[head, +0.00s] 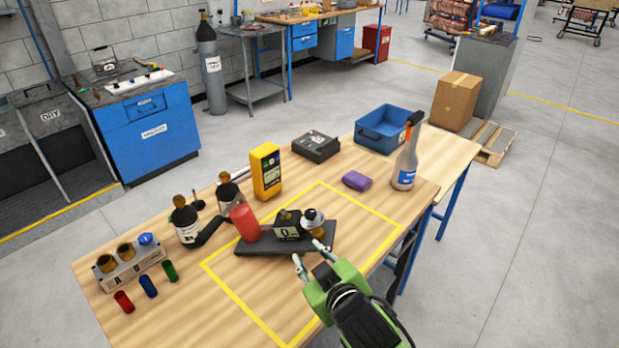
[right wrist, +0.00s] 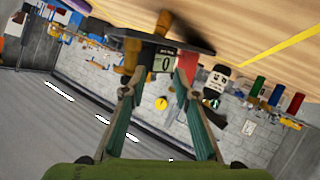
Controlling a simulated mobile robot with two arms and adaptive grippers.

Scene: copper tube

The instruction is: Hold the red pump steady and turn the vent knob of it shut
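The red pump is a red cylinder (head: 243,222) on a dark base plate (head: 270,249), beside a black display box (head: 287,230) reading 0. A brass fitting with a dark and silver top (head: 313,218) stands at the plate's right end. Brass parts (right wrist: 131,58) also show in the right wrist view, one pointing toward the camera (right wrist: 163,22); which one is the vent knob I cannot tell for certain. My right gripper (head: 308,254) is open and empty, just in front of the plate's near right edge; its fingers (right wrist: 157,78) point at the pump. My left gripper is out of view.
A rack (head: 130,267) and small coloured cylinders lie left. A purple block (head: 356,181), spray bottle (head: 406,160) and blue bin (head: 385,130) are at right.

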